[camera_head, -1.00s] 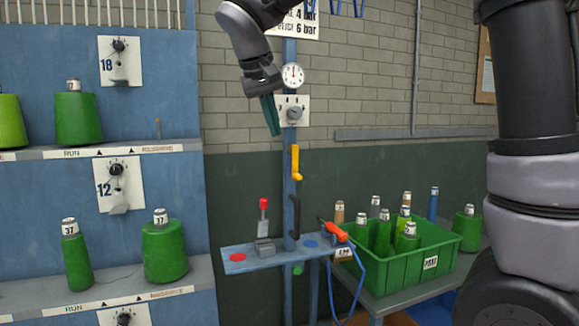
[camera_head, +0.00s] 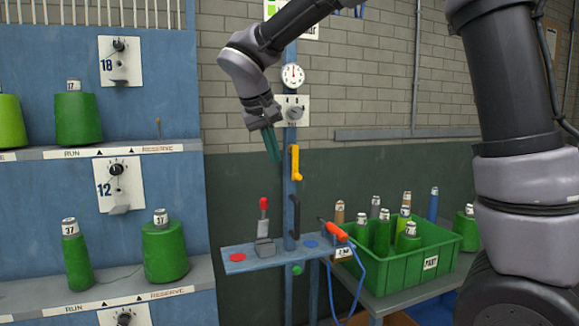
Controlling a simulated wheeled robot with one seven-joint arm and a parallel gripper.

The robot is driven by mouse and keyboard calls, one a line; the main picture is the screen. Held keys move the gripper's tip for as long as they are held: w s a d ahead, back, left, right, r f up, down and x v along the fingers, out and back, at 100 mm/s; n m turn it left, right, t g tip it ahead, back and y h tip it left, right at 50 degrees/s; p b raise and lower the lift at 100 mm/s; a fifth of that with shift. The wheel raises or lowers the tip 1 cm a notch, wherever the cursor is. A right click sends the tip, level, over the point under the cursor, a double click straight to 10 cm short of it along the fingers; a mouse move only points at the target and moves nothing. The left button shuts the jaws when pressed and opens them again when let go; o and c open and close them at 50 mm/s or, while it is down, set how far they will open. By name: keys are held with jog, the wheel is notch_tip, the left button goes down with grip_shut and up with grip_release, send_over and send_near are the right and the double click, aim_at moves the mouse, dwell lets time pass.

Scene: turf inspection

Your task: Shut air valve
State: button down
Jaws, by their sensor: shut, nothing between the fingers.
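The air valve appears as a yellow lever (camera_head: 295,163) on the blue post, hanging straight down along it. A round gauge (camera_head: 292,76) and a white plate with a grey knob (camera_head: 295,112) are above it on the same post. My gripper (camera_head: 273,158) comes down from above, its teal fingers shut and empty. In the picture the fingertips are just left of the yellow lever's upper part, with a small gap. I cannot tell the gap in depth.
Below, a blue shelf (camera_head: 262,262) carries a red-handled toggle clamp (camera_head: 264,220) and an orange tool (camera_head: 335,230) with a blue hose. A black handle (camera_head: 295,217) is on the post. A green crate (camera_head: 455,244) of cones stands right. Yarn racks (camera_head: 192,95) stand left.

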aim_at(297, 164)
jog(key=d+f, duration=0.1)
jog(key=w+d+f, duration=0.2)
jog(key=d+f, duration=0.1)
